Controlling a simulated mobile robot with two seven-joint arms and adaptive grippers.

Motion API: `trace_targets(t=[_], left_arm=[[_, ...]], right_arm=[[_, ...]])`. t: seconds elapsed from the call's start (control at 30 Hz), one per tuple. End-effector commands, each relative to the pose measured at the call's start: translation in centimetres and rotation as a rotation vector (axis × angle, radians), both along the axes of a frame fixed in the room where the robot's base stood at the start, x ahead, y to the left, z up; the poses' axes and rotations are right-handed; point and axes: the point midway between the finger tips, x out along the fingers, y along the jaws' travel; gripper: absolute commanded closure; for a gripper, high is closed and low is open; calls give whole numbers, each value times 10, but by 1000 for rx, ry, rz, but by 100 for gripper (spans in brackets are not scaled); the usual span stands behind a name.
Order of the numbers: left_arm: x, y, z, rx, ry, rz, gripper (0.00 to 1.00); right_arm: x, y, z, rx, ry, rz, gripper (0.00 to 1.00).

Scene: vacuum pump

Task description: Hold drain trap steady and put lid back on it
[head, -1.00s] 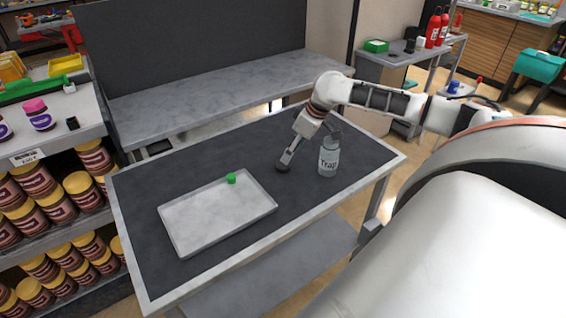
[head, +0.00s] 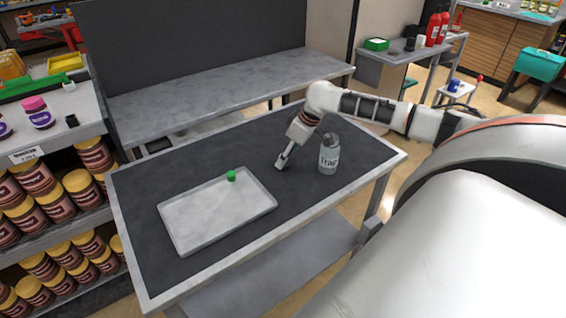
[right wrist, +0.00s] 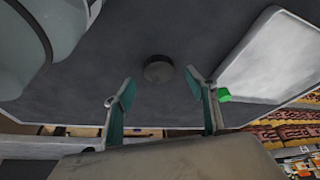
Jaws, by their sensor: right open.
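The drain trap, a grey translucent jar labelled "Trap" (head: 329,158), stands upright on the dark table mat right of my right gripper. It also shows large at the upper left of the right wrist view (right wrist: 35,40). A dark round disc, apparently the lid (right wrist: 158,68), lies flat on the mat, apart from the jar. It is ahead of and between my right fingertips; in the head view the gripper hides it. My right gripper (head: 284,161) is open, low over the mat, with nothing between its fingers (right wrist: 160,90). My left gripper is not in view.
A light grey tray (head: 205,222) lies on the left half of the table (head: 140,175), with a small green cap (head: 231,175) at its far edge. The mat between tray and jar is mostly clear. A shelf of jars (head: 70,205) stands left.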

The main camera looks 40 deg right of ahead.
Motion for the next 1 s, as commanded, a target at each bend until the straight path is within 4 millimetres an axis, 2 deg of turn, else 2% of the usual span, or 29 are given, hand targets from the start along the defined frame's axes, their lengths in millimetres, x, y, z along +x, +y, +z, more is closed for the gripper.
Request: trace_targets(t=[0.2, 0.6, 0.63, 0.77, 1.0], left_arm=[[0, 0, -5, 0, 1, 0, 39], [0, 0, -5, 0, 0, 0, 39], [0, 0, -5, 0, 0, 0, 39], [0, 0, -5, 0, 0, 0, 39], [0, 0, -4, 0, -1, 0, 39]], right_arm=[[13, 4, -26, 1, -1, 0, 43], [14, 3, -29, -1, 0, 1, 43], [14, 3, -29, -1, 0, 1, 46], [14, 4, -29, -1, 0, 1, 69], [14, 4, -29, -1, 0, 0, 70]])
